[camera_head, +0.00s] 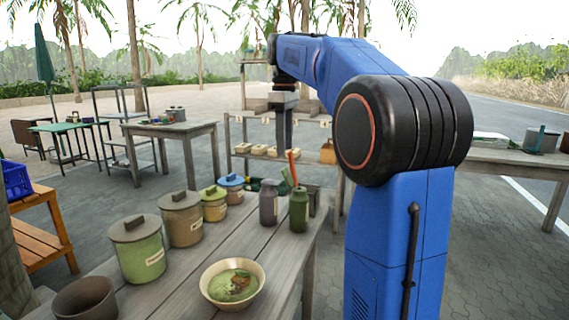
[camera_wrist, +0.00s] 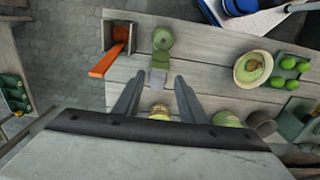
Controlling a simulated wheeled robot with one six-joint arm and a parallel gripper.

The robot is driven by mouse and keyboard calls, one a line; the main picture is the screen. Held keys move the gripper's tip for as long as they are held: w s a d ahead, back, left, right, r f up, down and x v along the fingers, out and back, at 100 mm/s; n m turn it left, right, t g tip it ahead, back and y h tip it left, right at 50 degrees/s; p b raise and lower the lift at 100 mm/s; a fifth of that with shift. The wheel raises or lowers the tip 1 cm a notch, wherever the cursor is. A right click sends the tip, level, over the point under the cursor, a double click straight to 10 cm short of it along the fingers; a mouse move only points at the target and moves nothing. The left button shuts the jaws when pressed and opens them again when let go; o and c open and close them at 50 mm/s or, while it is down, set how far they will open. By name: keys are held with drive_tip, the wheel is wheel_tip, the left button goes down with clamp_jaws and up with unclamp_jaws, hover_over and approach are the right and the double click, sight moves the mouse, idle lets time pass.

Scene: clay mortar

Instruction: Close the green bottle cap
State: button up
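A green bottle (camera_head: 299,210) stands upright near the far right edge of the wooden table. It also shows from above in the wrist view (camera_wrist: 162,38), ahead of my fingertips. A grey-purple bottle (camera_head: 268,203) stands beside it on the left. I cannot make out a separate cap or tell whether the green bottle is capped. My gripper (camera_head: 284,125) points down, above and behind the bottles in the head view. In the wrist view its two fingers (camera_wrist: 158,82) are spread with nothing held. A greyish-green item (camera_wrist: 159,76) shows between and below them.
Lidded jars (camera_head: 138,250) line the table's left side. A bowl of green food (camera_head: 232,284) and a brown pot (camera_head: 85,299) stand in front. An orange handle (camera_wrist: 106,62) sticks out of a box (camera_wrist: 117,36) near the green bottle. Green fruits lie on a tray (camera_wrist: 272,76).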

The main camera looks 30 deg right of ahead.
sight(285, 168)
wheel_tip(285, 168, down, 7)
drive_tip(key=shift+r, duration=0.2)
idle(0.3)
clamp_jaws()
